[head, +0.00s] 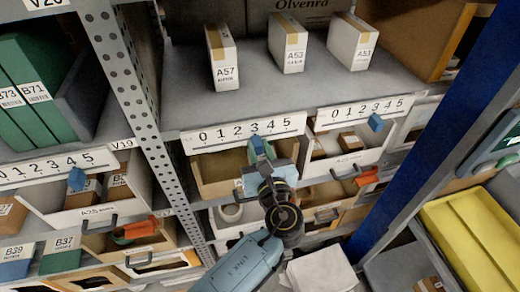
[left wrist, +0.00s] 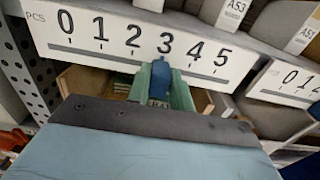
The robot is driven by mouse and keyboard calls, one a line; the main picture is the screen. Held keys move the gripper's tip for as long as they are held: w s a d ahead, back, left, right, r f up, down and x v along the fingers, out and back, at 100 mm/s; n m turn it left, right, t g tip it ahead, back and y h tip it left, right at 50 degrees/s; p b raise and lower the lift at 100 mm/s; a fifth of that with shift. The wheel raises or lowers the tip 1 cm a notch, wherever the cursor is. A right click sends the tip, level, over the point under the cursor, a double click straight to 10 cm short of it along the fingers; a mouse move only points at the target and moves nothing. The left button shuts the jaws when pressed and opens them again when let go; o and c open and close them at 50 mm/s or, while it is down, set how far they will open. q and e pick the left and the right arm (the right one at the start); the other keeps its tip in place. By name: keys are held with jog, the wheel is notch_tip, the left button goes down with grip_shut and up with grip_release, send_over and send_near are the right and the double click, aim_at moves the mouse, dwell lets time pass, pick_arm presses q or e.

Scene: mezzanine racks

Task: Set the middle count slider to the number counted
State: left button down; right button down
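The middle count slider, a blue knob (left wrist: 160,76), sits on a white scale strip numbered 0 to 5 (head: 243,132), on the shelf edge. In the left wrist view the knob is just below the 3. My left gripper (head: 261,149) is at this strip, its green fingertips on both sides of the knob and seemingly closed on it. In the head view the fingers hide most of the knob. Below the strip is an open bin (head: 215,174); in the left wrist view small items (left wrist: 112,84) show in it, partly hidden. My right gripper is not in view.
Other scale strips are at left, with a blue slider (head: 77,179), and at right, with a blue slider (head: 375,122). White boxes (head: 222,58) stand on the shelf above. A perforated post (head: 130,90) rises left of the bin. A yellow crate (head: 470,235) is at right.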

pick_arm(q)
jog(key=c, duration=1.2)
grip_release()
jog(key=shift+c, duration=0.2)
jog(key=shift+s, duration=0.1)
jog(key=p+v, duration=0.4)
jog(key=v, duration=0.9)
jog(key=shift+s+f, duration=0.1)
jog(key=shift+f, duration=0.05)
